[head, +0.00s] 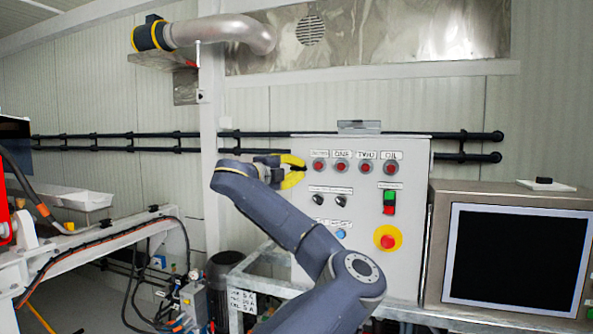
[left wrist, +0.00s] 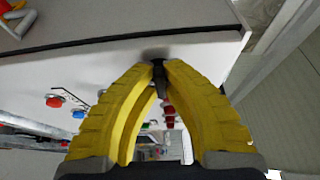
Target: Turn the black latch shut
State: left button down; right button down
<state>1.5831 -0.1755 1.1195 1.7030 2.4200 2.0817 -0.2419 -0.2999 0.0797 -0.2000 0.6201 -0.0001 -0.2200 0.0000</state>
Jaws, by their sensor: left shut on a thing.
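The grey control box (head: 355,270) stands in the middle of the head view. My left gripper (head: 303,170) is at its upper left edge, its yellow fingers pointing right. In the left wrist view, the yellow fingertips (left wrist: 160,70) close on a small black latch (left wrist: 158,67) by the edge of the box. The fingers hide part of the latch, and I cannot make it out in the head view. My right gripper is not in view.
Red lamps (head: 341,167), black knobs (head: 342,201) and a red stop button on a yellow disc (head: 387,238) are on the box front. A monitor (head: 515,257) stands close at right. Black pipes (head: 120,134) run along the wall behind.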

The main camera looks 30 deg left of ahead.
pick_arm(q)
jog(key=shift+f, duration=0.1)
jog(key=c, duration=1.5)
grip_release()
jog(key=shift+s, duration=0.1)
jog(key=shift+s+a, duration=0.3)
jog(key=shift+s, duration=1.65)
jog(key=shift+s+a, duration=0.3)
jog(key=shift+s, duration=1.6)
jog(key=shift+s+a, duration=0.3)
jog(key=shift+s, duration=1.65)
